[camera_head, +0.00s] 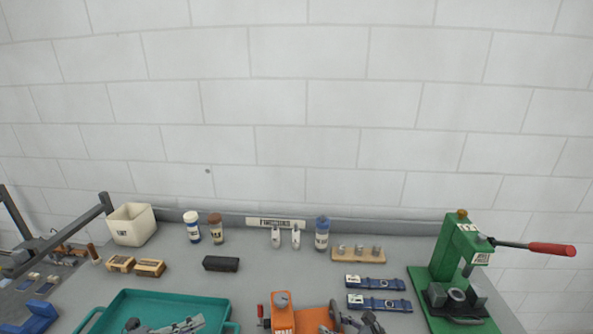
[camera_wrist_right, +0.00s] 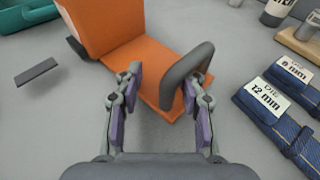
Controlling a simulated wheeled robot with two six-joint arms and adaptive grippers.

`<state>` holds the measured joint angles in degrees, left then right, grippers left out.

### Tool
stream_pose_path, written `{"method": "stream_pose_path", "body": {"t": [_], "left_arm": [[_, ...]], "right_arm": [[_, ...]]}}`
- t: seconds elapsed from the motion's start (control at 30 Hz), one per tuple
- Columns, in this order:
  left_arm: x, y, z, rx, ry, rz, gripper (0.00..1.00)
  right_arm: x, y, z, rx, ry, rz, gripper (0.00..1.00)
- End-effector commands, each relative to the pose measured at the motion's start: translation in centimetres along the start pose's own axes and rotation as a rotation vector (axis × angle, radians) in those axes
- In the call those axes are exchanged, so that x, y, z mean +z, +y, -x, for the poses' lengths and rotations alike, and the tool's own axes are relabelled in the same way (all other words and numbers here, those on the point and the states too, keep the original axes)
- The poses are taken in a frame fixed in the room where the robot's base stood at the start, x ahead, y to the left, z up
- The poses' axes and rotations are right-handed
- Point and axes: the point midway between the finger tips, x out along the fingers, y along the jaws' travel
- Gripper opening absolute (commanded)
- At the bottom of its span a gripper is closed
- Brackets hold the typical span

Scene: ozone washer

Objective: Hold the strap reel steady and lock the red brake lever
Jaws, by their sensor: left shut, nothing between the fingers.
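The orange device (camera_head: 283,319), which appears to be the strap reel, stands at the bottom middle of the head view. A small red lever (camera_head: 260,310) shows at its left side. In the right wrist view the orange body (camera_wrist_right: 155,62) has a grey looped handle (camera_wrist_right: 204,62). My right gripper (camera_wrist_right: 162,92) is open at the body's near edge, its right finger close beside the handle; I cannot tell whether they touch. It also shows in the head view, partly cut off. My left gripper (camera_head: 178,327) is shut and empty over the teal tray (camera_head: 150,300).
A green press (camera_head: 450,265) with a red-handled arm stands at the right. Two blue straps (camera_head: 375,283) lie between it and the orange device. Bottles, a white bin (camera_head: 131,224) and small blocks line the back. A dark flat bar (camera_wrist_right: 36,72) shows at the wrist view's left.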

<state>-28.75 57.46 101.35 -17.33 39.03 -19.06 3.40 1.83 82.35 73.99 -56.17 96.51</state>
Motion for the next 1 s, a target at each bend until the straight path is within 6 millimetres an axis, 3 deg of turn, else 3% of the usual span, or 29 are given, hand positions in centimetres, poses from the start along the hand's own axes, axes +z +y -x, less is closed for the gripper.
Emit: {"method": "stream_pose_path", "body": {"t": [0.27,0.5,0.7,0.9,1.0], "left_arm": [[0.0,0.0,0.0,0.000,0.000,0.000,0.00],[0.0,0.0,0.0,0.000,0.000,0.000,0.00],[0.0,0.0,0.0,0.000,0.000,0.000,0.00],[0.0,0.0,0.0,0.000,0.000,0.000,0.00],[-0.2,-1.2,0.1,0.000,0.000,0.000,0.00]], "right_arm": [[-0.1,0.0,0.8,-0.001,0.002,0.000,0.40],[-0.2,0.0,5.0,-0.001,0.004,0.002,0.40],[-0.1,0.0,7.5,0.000,0.002,0.002,0.40],[0.0,0.0,8.1,0.000,0.000,0.000,0.40],[1.2,0.0,8.4,0.000,0.000,0.000,0.40]]}}
